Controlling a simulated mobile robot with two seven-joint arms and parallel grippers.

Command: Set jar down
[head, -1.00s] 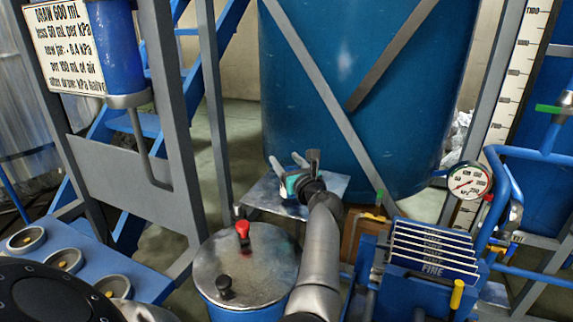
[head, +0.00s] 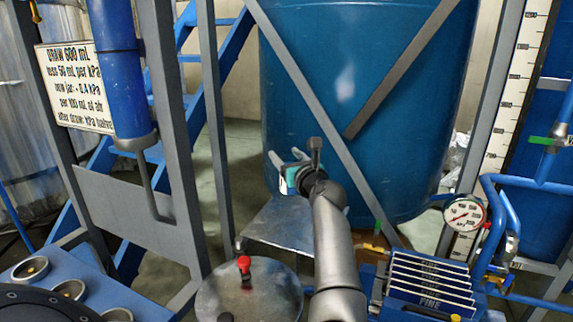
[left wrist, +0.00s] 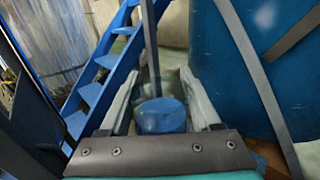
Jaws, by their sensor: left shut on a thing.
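My left gripper (head: 285,156) is in front of the big blue tank, above a grey metal plate (head: 272,226). Its two pale fingers point away from the head camera. In the left wrist view the fingers (left wrist: 162,75) stand on both sides of a blue round piece (left wrist: 162,116), which looks like part of the held jar. Faint see-through glass seems to show beyond it. The jar's outline is hard to make out, and in the head view I cannot pick it out. My right gripper is not in view.
A round metal lid with a red knob (head: 244,264) is at the front. A rack of plates marked FINE (head: 430,285) and a pressure gauge (head: 464,214) are at the right. The blue tank (head: 365,100) and diagonal grey struts are close behind the gripper. Blue stairs (head: 208,100) stand at the left.

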